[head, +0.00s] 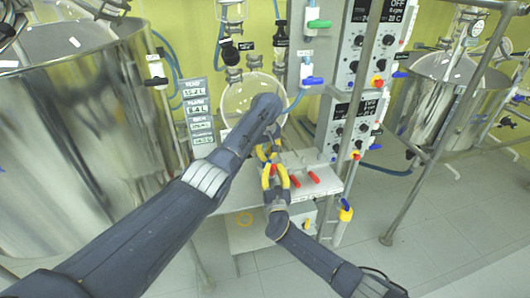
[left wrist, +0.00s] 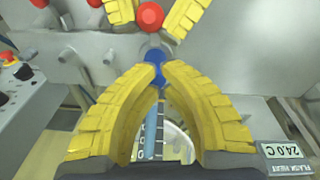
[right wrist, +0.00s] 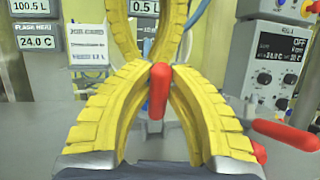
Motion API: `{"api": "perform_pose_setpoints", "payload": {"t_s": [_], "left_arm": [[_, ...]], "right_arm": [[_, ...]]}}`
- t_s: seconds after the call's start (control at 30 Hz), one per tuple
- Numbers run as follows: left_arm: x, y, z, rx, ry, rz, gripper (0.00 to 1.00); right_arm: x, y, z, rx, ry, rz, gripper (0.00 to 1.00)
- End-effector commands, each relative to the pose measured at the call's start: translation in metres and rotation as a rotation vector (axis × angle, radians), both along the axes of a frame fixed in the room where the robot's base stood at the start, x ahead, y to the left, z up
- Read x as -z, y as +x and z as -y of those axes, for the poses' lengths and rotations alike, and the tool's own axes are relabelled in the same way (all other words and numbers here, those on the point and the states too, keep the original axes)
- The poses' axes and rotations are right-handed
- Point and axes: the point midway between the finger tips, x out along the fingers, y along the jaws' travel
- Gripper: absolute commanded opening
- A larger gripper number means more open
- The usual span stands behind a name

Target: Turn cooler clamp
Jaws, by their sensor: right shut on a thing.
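A red handle (right wrist: 158,92) stands upright between the fingertips of my right gripper (right wrist: 160,75), which is shut on it. In the head view my right gripper (head: 275,178) is at the front edge of the white panel, left of two other red handles (head: 296,181). My left gripper (head: 266,153) is just behind it, fingers pointing down. In the left wrist view a blue piece (left wrist: 154,62) shows between my left fingertips (left wrist: 162,68), which are close to it; whether they grip it is unclear. No label marks which handle is the cooler clamp.
A round glass vessel (head: 240,95) stands behind the grippers, partly hidden by my left arm. A control box (head: 350,125) with knobs is at right. Metal posts (head: 440,140) and a large steel tank (head: 75,130) flank the area. The floor at lower right is clear.

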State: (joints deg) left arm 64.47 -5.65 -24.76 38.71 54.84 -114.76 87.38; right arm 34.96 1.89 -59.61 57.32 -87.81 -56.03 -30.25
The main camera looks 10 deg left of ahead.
Motion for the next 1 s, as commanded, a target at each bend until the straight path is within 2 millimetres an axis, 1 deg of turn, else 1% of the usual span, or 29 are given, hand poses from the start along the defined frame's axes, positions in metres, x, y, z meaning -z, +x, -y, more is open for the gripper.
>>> {"api": "perform_pose_setpoints", "payload": {"t_s": [0.3,0.83,1.0], "left_arm": [[0.006,-0.014,0.008,0.001,0.000,0.000,0.00],[0.008,-0.017,0.010,0.001,0.001,-0.001,0.00],[0.010,-0.023,0.015,0.003,-0.002,-0.002,0.00]], "right_arm": [[0.001,0.000,0.000,0.000,0.000,-0.002,0.00],[0.001,0.000,0.000,0.000,0.000,-0.002,0.00],[0.001,0.000,0.000,0.000,0.000,-0.002,0.00]]}}
